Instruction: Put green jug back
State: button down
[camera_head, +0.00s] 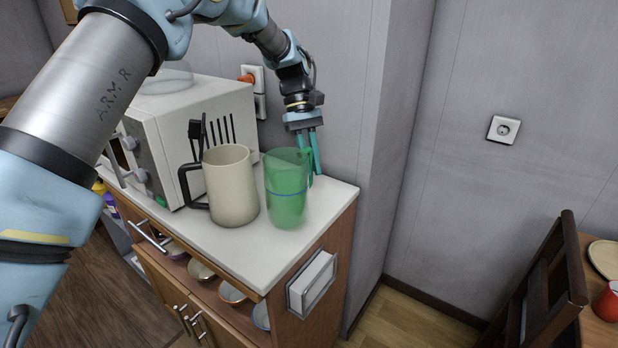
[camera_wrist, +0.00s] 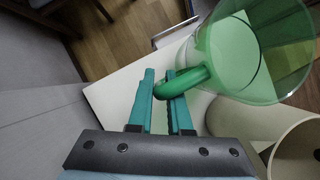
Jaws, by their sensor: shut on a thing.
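The green jug (camera_head: 286,200) is see-through and upright, at the right end of the white counter top (camera_head: 225,252), beside a cream jug (camera_head: 231,186) with a dark handle. In the wrist view the green jug (camera_wrist: 250,50) fills the upper right, with its handle (camera_wrist: 185,82) reaching between my fingers. My gripper (camera_head: 315,165) comes down from above on the jug's right side and is shut on the handle. In the wrist view my gripper's teal fingers (camera_wrist: 168,90) point up the picture. I cannot tell whether the jug's base touches the counter.
A white microwave (camera_head: 190,135) stands left of the cream jug, against the grey wall. A wall socket with an orange plug (camera_head: 248,78) is behind it. Bowls (camera_head: 232,291) sit on the shelf below. A dark wooden chair (camera_head: 545,285) stands at the right.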

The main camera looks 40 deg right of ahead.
aim_at(311, 184)
jog(key=shift+f+p, duration=0.5)
jog(key=shift+f, duration=1.5)
jog(key=c, duration=0.8)
grip_release()
jog(key=shift+c, duration=0.2)
jog(key=b+v, duration=0.3)
jog(key=v, duration=0.9)
